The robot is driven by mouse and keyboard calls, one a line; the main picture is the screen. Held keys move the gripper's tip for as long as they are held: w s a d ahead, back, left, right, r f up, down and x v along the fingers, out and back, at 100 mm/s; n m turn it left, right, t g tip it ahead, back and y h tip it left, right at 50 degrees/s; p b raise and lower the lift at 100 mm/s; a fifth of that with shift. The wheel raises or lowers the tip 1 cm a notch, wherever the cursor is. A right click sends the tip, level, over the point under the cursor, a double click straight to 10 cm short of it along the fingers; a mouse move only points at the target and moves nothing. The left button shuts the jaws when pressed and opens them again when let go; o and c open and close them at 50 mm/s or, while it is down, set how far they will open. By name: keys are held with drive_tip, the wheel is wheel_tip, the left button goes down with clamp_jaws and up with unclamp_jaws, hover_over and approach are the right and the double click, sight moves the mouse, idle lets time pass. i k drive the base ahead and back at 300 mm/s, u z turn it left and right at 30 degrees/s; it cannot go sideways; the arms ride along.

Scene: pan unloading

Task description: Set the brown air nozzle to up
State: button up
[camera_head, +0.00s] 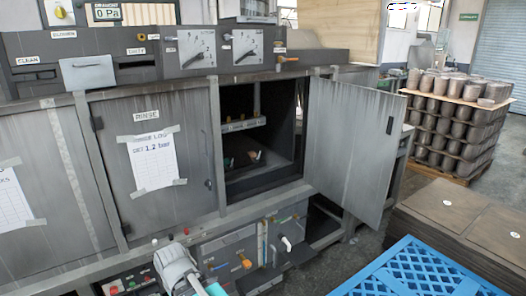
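I cannot identify the brown air nozzle for certain. An orange-brown lever (246,262) sits on the low panel under the open compartment, with a white bent spout or handle (286,243) to its right. Another orange-brown handle (289,59) sits on the upper console, right of the dials. Which way each is set is too small to tell. My gripper (208,290) is at the bottom edge, left of and below the lever and apart from it. Its fingertips are cut off by the frame, so its opening does not show.
The right cabinet door (352,145) stands open to the right. Its compartment (262,185) holds small, unclear items below a labelled strip. The left door (158,170) is shut. A blue pallet (412,268) and stacked brown sheets (445,213) stand front right; stacked pots (455,115) stand behind.

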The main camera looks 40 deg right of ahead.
sight(255, 159)
drive_tip(key=z, duration=0.4)
drive_tip(key=i, duration=1.3)
drive_tip(key=z, duration=0.5)
